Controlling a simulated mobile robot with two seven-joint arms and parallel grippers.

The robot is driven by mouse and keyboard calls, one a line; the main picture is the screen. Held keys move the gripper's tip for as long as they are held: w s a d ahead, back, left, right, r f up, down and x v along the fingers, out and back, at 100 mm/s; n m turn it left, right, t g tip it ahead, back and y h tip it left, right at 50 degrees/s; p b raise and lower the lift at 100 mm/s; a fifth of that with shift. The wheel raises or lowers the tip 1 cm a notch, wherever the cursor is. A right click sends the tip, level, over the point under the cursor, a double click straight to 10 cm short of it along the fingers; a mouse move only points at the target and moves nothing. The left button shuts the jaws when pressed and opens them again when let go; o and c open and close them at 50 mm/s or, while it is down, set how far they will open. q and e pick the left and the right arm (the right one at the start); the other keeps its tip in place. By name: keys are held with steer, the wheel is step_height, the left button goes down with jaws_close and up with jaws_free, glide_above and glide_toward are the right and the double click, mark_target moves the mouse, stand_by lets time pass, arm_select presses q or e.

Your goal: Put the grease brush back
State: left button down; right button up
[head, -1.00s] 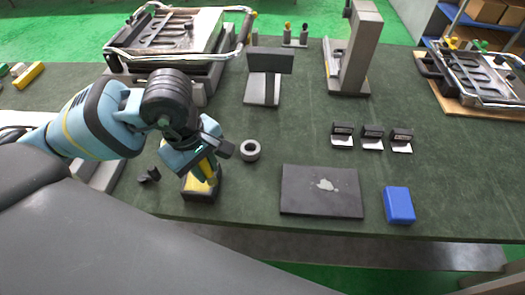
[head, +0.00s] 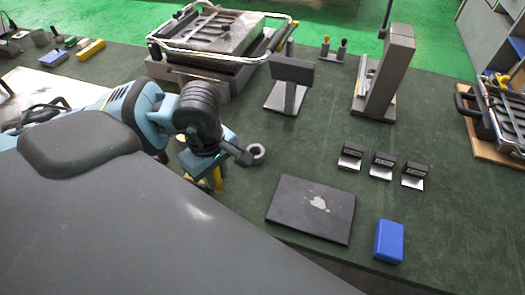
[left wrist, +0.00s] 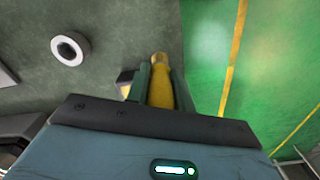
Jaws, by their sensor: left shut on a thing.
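My left gripper (head: 219,172) is shut on the grease brush, whose yellow handle (left wrist: 160,84) stands between the two fingers in the left wrist view. In the head view only a little yellow of the brush (head: 217,178) shows below the gripper, beside the grey ring. The brush's lower end is hidden. In the left wrist view, a small dark-edged box with a pale yellow inside (left wrist: 125,81) shows partly behind the left finger; I cannot tell whether the brush touches it. My right gripper is not in view.
A grey ring (head: 256,149) lies right of the gripper. A dark plate (head: 290,207), a blue block (head: 388,241) and small black holders (head: 382,162) lie further right. A metal stand (head: 289,94) and a framed appliance (head: 205,75) stand behind. The table's front edge is close.

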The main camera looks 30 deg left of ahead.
arm_select(q)
steer(key=shift+w, duration=0.1)
steer(key=w, duration=0.5)
steer(key=w+f, duration=0.1)
steer(key=w, duration=0.4)
steer(key=w+p, duration=0.1)
steer(key=w, duration=0.4)
steer(key=shift+w+a+f, duration=0.2)
steer(key=shift+w+f, duration=0.2)
step_height(320, 180, down, 3)
steer(key=shift+f, duration=0.1)
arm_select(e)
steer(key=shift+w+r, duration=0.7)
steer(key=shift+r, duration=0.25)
arm_select(q)
steer(key=shift+f, duration=0.1)
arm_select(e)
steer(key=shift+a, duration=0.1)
